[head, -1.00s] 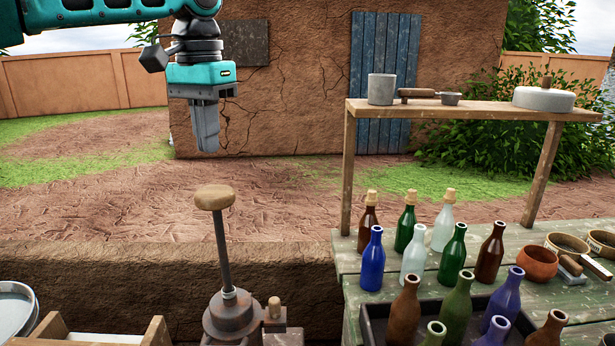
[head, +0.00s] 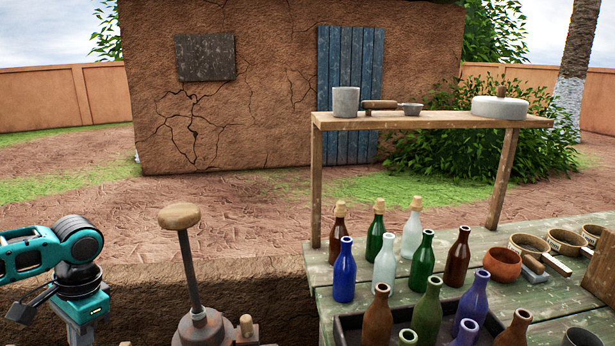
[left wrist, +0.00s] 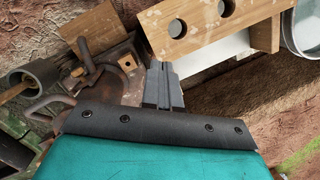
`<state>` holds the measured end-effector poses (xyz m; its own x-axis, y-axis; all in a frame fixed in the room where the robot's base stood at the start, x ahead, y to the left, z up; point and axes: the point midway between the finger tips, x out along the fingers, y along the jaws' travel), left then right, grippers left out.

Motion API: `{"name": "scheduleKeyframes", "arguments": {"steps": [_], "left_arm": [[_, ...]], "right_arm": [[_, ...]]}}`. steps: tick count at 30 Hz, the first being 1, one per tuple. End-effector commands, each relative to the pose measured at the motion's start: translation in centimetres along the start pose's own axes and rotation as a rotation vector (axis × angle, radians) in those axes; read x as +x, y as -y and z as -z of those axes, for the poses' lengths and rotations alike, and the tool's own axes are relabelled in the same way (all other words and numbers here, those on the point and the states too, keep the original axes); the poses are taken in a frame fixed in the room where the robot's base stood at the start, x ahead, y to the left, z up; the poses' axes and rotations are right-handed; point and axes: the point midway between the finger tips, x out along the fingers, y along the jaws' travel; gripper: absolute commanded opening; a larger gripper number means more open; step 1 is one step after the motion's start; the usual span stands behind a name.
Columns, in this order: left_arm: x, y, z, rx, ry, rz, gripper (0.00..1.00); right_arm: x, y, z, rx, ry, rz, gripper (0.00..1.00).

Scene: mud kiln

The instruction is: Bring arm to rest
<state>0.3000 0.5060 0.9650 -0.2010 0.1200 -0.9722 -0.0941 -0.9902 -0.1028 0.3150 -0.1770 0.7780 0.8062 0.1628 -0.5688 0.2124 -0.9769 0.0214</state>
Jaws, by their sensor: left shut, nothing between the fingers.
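My left arm shows at the lower left of the head view. Its left gripper (head: 78,334) hangs down there, left of the wooden-knobbed lever, and its fingertips are cut off by the lower edge. In the left wrist view the left gripper (left wrist: 161,66) has its two grey fingers together with nothing between them. The fingers point toward a wooden board with holes (left wrist: 205,22). My right gripper is in neither view.
The lever (head: 186,262) rises from a rusty metal device just right of the gripper. A green bench (head: 325,283) with several bottles and a raised shelf (head: 430,121) stands at the right. A metal tub (left wrist: 303,28) shows in the left wrist view.

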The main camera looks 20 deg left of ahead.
Motion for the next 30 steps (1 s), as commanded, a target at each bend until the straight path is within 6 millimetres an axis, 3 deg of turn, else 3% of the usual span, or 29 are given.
{"name": "scheduleKeyframes", "arguments": {"steps": [1,6,12,15,22,30], "left_arm": [[2.1,-1.2,-0.7,0.018,0.001,-0.012,0.0],[7.6,-5.1,-2.3,0.082,-0.015,-0.017,0.0],[11.9,-11.1,-3.4,0.148,-0.076,-0.032,0.0],[13.1,-14.5,-3.6,0.172,-0.122,-0.041,0.0],[13.3,-22.2,-3.3,0.191,-0.26,-0.063,0.0],[10.0,-28.9,-2.3,0.136,-0.432,-0.078,0.0]], "right_arm": [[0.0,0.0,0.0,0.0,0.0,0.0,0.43],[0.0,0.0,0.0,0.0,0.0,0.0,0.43],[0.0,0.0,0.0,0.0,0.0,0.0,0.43],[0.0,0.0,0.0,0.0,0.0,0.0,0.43],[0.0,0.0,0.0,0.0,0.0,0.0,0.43],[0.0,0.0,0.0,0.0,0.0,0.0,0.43]]}}
